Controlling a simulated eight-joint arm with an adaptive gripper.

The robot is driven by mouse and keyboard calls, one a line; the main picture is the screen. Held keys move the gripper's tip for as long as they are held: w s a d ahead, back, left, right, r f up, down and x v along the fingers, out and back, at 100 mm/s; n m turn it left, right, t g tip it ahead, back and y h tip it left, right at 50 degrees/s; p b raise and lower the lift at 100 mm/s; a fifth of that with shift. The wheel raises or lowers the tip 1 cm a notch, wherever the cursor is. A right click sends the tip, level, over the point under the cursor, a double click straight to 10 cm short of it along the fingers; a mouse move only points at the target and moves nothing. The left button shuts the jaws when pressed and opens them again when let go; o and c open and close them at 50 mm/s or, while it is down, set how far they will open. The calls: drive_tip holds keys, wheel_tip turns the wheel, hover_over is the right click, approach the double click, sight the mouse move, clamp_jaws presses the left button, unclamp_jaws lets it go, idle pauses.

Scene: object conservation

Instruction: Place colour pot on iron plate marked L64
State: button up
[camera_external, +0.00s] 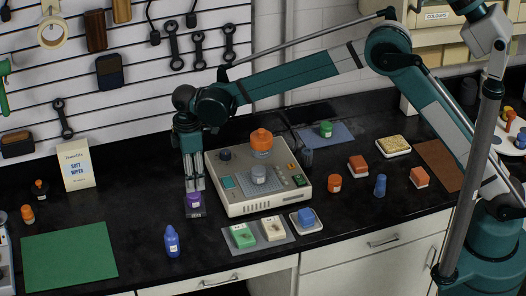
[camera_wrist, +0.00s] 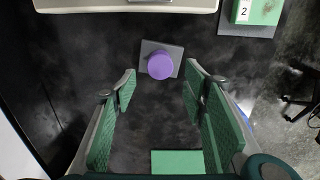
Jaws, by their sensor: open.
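A purple colour pot (camera_external: 194,199) stands upright on a small dark grey plate (camera_external: 194,212) on the black worktop, left of the beige device. The plate has a pale mark on its front, too small to read. My gripper (camera_external: 194,184) points down just above the pot. In the wrist view my gripper (camera_wrist: 162,78) is open, with its green-padded fingers on either side and apart from the pot. Nothing is held.
The beige device (camera_external: 232,206) with an orange-topped item stands close right. A grey mat (camera_external: 284,240) with green and white blocks lies in front of it. A blue bottle (camera_external: 172,241) stands front left of the pot. A green mat (camera_external: 68,257) lies left. Worktop behind the bottle is clear.

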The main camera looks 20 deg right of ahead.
sight(194, 193)
drive_tip(key=shift+r, duration=1.85)
